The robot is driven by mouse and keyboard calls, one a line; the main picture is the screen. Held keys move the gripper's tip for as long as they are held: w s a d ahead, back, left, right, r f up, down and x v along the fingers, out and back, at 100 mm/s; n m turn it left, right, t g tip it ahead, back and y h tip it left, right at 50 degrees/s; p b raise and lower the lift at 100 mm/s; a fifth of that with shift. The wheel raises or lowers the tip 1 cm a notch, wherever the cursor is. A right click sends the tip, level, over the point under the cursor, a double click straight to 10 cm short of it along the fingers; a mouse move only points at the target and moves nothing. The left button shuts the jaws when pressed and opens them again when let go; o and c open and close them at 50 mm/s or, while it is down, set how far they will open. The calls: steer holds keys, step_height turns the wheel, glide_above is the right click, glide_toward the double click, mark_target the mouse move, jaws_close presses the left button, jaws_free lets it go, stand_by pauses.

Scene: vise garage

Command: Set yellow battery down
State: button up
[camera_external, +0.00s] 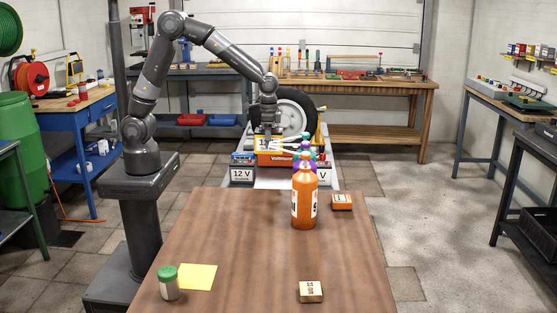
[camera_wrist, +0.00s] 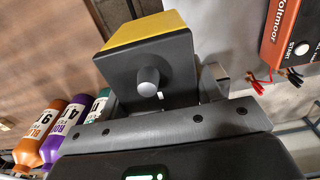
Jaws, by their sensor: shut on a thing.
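The yellow battery (camera_external: 260,144) is in my gripper (camera_external: 267,127), at the far side of the wooden table in the external view. In the wrist view the battery (camera_wrist: 150,70) shows a dark grey face with a round terminal knob and a yellow side. The jaws are shut on it. In the external view it is close to the orange Voltmoor unit (camera_external: 276,160), partly in front of or above it; whether it touches anything below I cannot tell. In the wrist view the Voltmoor unit (camera_wrist: 292,40) is at the upper right, apart from the battery.
Dark 12 V batteries stand at the left (camera_external: 243,171) and right (camera_external: 318,174) of the Voltmoor unit. A yellow note (camera_external: 198,277) and green-capped jar (camera_external: 168,284) are near; the table's middle is clear.

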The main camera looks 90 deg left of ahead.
step_height(320, 180, up, 20)
steer(key=w+d+r, duration=0.1)
steer(key=w+d, duration=0.2)
steer(key=d, duration=1.1)
steer(key=w+d, duration=0.4)
steer(key=d, duration=1)
steer(key=s+d+f, duration=0.1)
steer(key=s+d, duration=0.4)
steer(key=d, duration=0.8)
steer(key=s+d+f, duration=0.1)
steer(key=s+d, duration=0.4)
steer(key=d, duration=0.9)
step_height(320, 180, down, 18)
steer(key=shift+w+a+f, duration=0.75)
steer(key=shift+w+f, duration=1)
steer(key=shift+w, duration=0.05)
steer(key=shift+w+a+f, duration=0.75)
steer(key=shift+w+f, duration=1.05)
steer(key=shift+w, duration=0.05)
steer(key=shift+w+a+f, duration=0.75)
steer(key=shift+w+f, duration=1)
steer(key=shift+w, duration=0.05)
steer(key=shift+f, duration=0.1)
